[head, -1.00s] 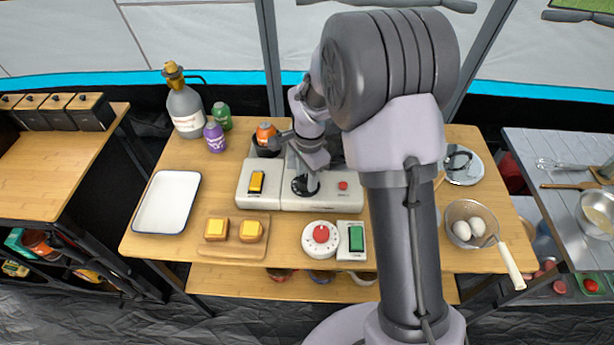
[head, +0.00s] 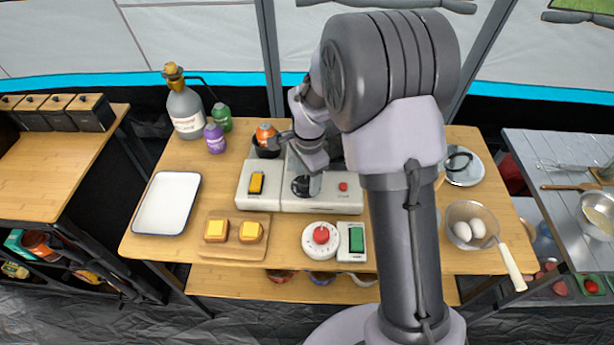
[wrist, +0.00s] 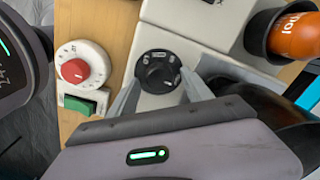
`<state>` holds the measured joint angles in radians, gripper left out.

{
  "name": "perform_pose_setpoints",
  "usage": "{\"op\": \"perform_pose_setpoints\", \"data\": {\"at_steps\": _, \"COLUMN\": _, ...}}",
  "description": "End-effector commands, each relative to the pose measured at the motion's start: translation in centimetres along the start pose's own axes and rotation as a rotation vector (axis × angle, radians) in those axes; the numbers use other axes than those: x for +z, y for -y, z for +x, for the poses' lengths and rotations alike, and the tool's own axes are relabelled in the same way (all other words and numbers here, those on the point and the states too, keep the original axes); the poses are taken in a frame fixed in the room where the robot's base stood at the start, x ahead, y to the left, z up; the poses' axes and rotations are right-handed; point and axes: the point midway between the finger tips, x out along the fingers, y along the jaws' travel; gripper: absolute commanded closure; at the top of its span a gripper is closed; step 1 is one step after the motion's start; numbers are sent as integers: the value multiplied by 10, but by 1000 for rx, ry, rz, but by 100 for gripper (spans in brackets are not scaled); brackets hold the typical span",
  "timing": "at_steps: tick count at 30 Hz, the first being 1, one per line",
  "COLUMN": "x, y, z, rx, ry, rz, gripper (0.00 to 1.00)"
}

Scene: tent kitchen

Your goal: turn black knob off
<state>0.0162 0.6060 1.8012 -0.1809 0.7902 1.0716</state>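The round black knob (wrist: 158,71) with white markings sits on the white panel of the stove unit. In the head view the knob (head: 300,187) is partly hidden behind a finger of my gripper (head: 311,177). In the wrist view my gripper (wrist: 158,82) is open, with its two pale fingers on either side of the knob. The fingertips are close to the knob's sides; I cannot tell whether they touch it.
A yellow switch (head: 256,183) is left of the knob and a red button (head: 343,187) right of it. A white dial with a red centre (head: 320,237) and a green switch (head: 356,239) lie in front. An orange canister (head: 266,135) stands behind.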

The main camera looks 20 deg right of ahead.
Motion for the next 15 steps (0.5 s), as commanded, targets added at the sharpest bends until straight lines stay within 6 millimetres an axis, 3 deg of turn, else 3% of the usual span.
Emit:
{"op": "perform_pose_setpoints", "data": {"at_steps": 5, "x": 0, "y": 0, "z": -11, "rx": -1, "ry": -1, "rz": -1, "gripper": 42}}
{"op": "perform_pose_setpoints", "data": {"at_steps": 15, "x": 0, "y": 1, "z": -122, "rx": -3, "ry": -1, "rz": 1, "gripper": 42}}
